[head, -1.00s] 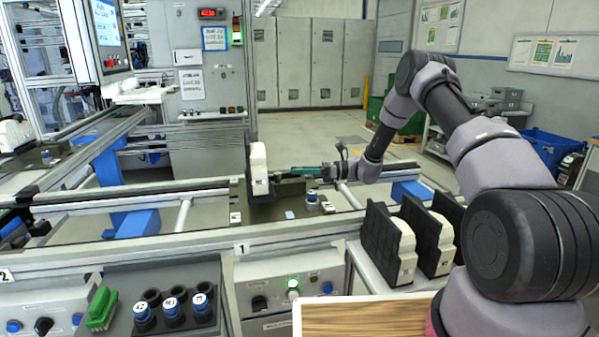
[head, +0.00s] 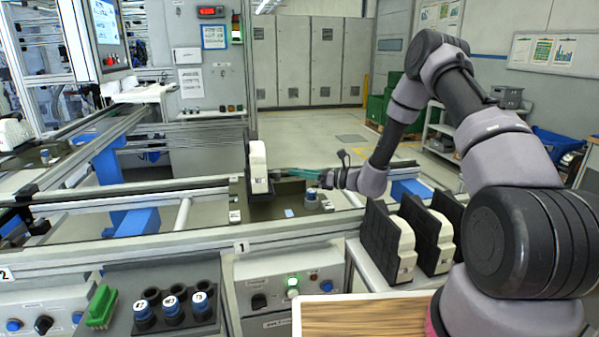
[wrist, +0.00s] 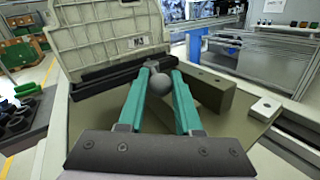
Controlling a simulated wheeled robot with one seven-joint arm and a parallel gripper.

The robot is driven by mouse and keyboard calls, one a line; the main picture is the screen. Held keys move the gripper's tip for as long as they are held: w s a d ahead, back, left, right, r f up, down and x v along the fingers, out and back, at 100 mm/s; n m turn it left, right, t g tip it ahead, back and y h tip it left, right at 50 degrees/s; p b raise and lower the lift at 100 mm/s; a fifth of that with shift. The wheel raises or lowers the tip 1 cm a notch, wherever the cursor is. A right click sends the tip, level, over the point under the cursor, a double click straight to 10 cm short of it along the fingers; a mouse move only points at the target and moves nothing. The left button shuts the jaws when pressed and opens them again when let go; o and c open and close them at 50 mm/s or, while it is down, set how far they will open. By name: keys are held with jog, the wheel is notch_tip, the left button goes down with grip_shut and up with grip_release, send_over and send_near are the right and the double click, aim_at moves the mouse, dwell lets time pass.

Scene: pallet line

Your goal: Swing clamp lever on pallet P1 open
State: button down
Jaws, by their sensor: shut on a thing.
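The lever's arm below the knob is hidden by the fingers. A pale upright part (wrist: 110,32) stands just beyond, with a dark bar along its foot. In the head view my gripper (head: 278,172) reaches in from the right, close beside that upright white part (head: 258,165). The part stands on the olive pallet plate (head: 290,201) at station 1. The knob is too small to make out there.
A block (wrist: 208,90) stands right of the fingers on the plate. A blue-topped round piece (head: 311,195) sits on the plate's right side. Black holders with white parts (head: 399,245) stand nearer at right. The conveyor rail (head: 190,240) runs in front.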

jog(key=shift+s+t, duration=0.15)
jog(key=shift+t, duration=0.15)
jog(key=c, duration=0.6)
grip_release()
jog(key=shift+r, duration=0.1)
notch_tip(320, 180, up, 10)
jog(key=shift+f, duration=0.1)
